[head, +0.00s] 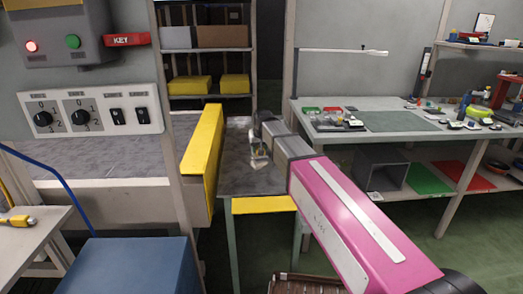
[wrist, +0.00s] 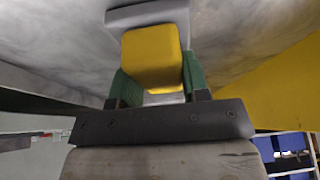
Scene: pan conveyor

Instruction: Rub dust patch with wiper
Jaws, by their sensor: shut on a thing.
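My gripper (wrist: 156,84) is shut on the yellow handle of the wiper (wrist: 152,52), with one green finger on each side. The wiper's grey head (wrist: 147,15) lies at or very near the mottled grey surface in the wrist view; I cannot tell if it touches. In the head view my gripper (head: 259,146) is over the small table's grey top (head: 232,183), and the wiper (head: 258,162) shows small below it. Pale, cloudy smears of dust (wrist: 50,45) spread over the surface in the wrist view. The patch's outline is not clear, and part is hidden behind the wiper and gripper.
A tall yellow barrier (head: 202,155) stands along the table's left side. A blue box (head: 138,265) is at the front left. A workbench (head: 400,122) with small parts is on the right. Shelves (head: 207,65) stand behind. Green floor shows between table and workbench.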

